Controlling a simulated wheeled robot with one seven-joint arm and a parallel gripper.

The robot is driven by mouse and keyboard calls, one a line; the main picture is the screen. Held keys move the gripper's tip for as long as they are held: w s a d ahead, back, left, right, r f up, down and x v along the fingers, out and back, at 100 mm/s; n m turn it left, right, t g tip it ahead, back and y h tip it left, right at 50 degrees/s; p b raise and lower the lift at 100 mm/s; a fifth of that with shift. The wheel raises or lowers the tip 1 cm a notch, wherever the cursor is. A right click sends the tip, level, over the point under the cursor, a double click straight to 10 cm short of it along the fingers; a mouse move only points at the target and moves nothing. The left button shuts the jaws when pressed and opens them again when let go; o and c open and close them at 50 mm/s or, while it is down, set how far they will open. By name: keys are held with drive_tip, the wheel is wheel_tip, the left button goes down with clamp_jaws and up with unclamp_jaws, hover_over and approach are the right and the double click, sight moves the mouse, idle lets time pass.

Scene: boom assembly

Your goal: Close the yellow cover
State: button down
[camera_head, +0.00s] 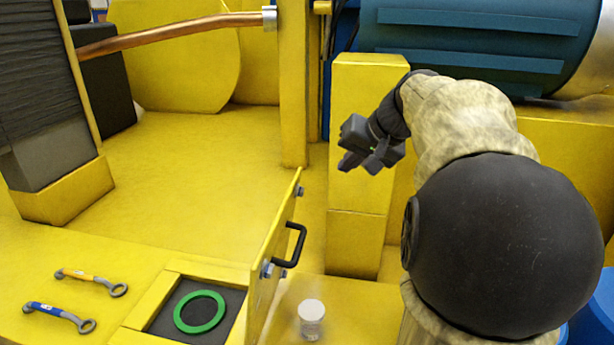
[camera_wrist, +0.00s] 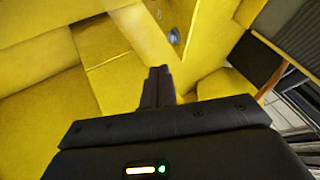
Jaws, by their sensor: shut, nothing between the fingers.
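The yellow cover (camera_head: 270,262) stands upright and open beside a recessed compartment (camera_head: 168,309), with its black handle (camera_head: 295,244) on the right face. A green ring (camera_head: 199,312) lies on the dark compartment floor. My gripper (camera_head: 360,164) is above and right of the cover in the head view, apart from it and from the handle. Its fingers are shut and empty, and they show together in the wrist view (camera_wrist: 157,84). The wrist view shows mostly yellow surfaces, and I cannot pick out the cover's handle there.
Two wrenches, one orange-yellow (camera_head: 92,281) and one blue (camera_head: 60,316), lie left of the compartment. A pale cylinder (camera_head: 311,318) stands right of the cover. A yellow post (camera_head: 360,220) rises behind my gripper. A copper pipe (camera_head: 175,35) crosses the upper left.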

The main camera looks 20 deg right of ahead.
drive_tip(key=p, duration=0.3)
approach(296, 188)
wheel_tip(296, 188, down, 4)
drive_tip(key=d, duration=0.3)
drive_tip(key=w+a+p, duration=0.2)
drive_tip(key=w+a, duration=0.1)
drive_tip(key=shift+r+p, duration=0.2)
drive_tip(key=shift+p, duration=0.2)
drive_tip(key=shift+a, duration=0.25)
